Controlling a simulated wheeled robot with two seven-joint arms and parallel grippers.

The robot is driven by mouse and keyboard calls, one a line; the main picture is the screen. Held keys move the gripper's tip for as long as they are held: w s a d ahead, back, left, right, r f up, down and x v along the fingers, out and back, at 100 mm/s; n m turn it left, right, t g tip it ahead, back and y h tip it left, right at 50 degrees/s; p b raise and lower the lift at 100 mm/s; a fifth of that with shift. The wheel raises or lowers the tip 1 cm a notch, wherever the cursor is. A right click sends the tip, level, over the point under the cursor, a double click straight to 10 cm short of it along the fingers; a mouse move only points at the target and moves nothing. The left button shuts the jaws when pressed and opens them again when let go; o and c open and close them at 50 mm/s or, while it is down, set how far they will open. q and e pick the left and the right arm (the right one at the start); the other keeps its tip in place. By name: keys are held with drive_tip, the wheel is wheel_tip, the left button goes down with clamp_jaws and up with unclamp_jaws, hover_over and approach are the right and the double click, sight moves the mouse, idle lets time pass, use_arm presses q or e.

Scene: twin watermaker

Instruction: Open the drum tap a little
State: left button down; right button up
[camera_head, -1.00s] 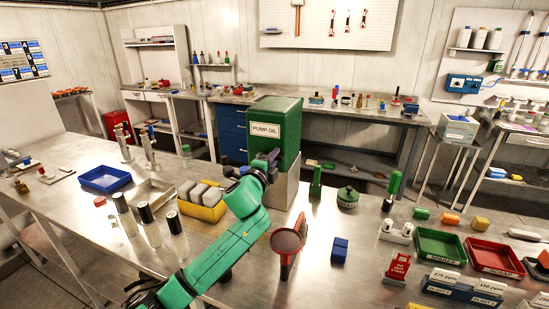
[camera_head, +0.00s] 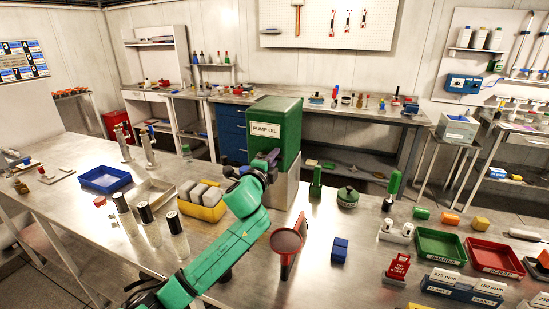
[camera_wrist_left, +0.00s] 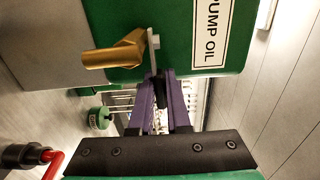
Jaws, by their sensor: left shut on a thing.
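The green drum (camera_head: 278,118) labelled PUMP OIL stands on a grey block (camera_head: 281,188) on the near bench. In the left wrist view the drum (camera_wrist_left: 185,15) fills the top, and its brass tap (camera_wrist_left: 113,53) sticks out with a thin pale lever (camera_wrist_left: 151,45) beside it. My left gripper (camera_head: 273,158) is at the drum's front left. In the left wrist view its purple fingers (camera_wrist_left: 158,76) are shut on the lever's end. In the head view my gripper and arm hide the tap. My right gripper is not in view.
A red funnel-like piece (camera_head: 287,242) stands just right of my left arm. A yellow bin (camera_head: 203,211) with grey blocks is left of it. A green bottle (camera_head: 316,180) and a round green container (camera_head: 348,197) are right of the drum. A blue block (camera_head: 340,249) lies in front.

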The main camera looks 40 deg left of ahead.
use_arm(q)
drive_tip(key=shift+f, duration=0.15)
drive_tip(key=m+h+p, duration=0.1)
drive_tip(key=s+m+h+p, duration=0.1)
drive_tip(key=h+p, duration=0.1)
drive_tip(key=shift+r+t, duration=0.2)
drive_tip(key=shift+t, duration=0.1)
drive_tip(key=shift+s+d+f+m+h+p, duration=0.1)
drive_tip(key=shift+f+m+h+p, duration=0.1)
drive_tip(key=shift+m+h, duration=0.25)
drive_tip(key=shift+s+d+f+m+h+p, duration=0.15)
drive_tip(key=shift+m+h, duration=0.1)
drive_tip(key=shift+h, duration=0.4)
drive_tip(key=shift+a+r, duration=0.1)
drive_tip(key=c, duration=0.9)
unclamp_jaws()
drive_tip(key=shift+r, duration=0.1)
